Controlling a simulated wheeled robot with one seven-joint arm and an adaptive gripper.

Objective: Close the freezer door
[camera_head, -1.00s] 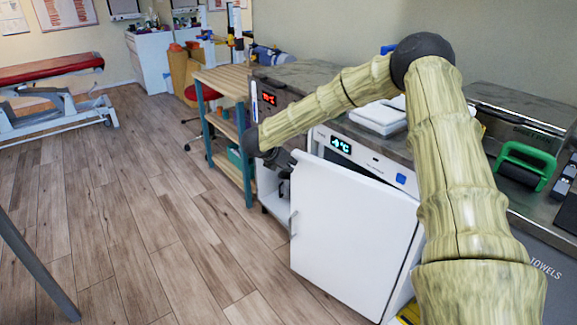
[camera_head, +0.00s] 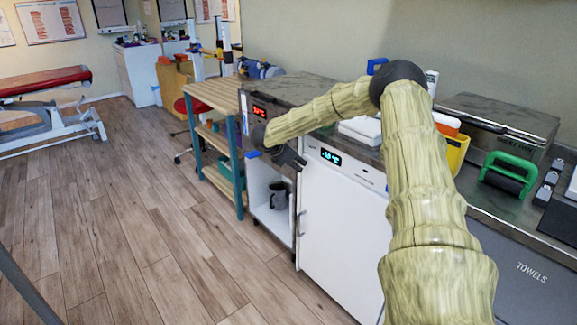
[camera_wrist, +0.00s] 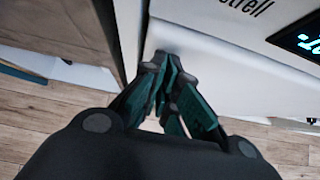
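The white freezer door (camera_head: 343,235) is upright under the freezer's control panel (camera_head: 350,166) with its lit display. It looks flush or nearly flush with the front; I cannot tell whether a thin gap is left. Its small handle (camera_head: 301,222) is near the left edge. My gripper (camera_head: 301,164) is at the door's upper left corner, close to the panel. In the wrist view my gripper (camera_wrist: 168,62) has its fingertips together with nothing seen between them, close to the white front (camera_wrist: 205,65). Contact is unclear. My arm hides the door's right side.
An open-fronted cabinet with a dark mug (camera_head: 279,195) stands left of the freezer, beside a wooden shelf unit (camera_head: 212,95). The counter above holds a green-handled roller (camera_head: 510,172) and a yellow container (camera_head: 455,150). The wooden floor (camera_head: 150,230) at left is clear.

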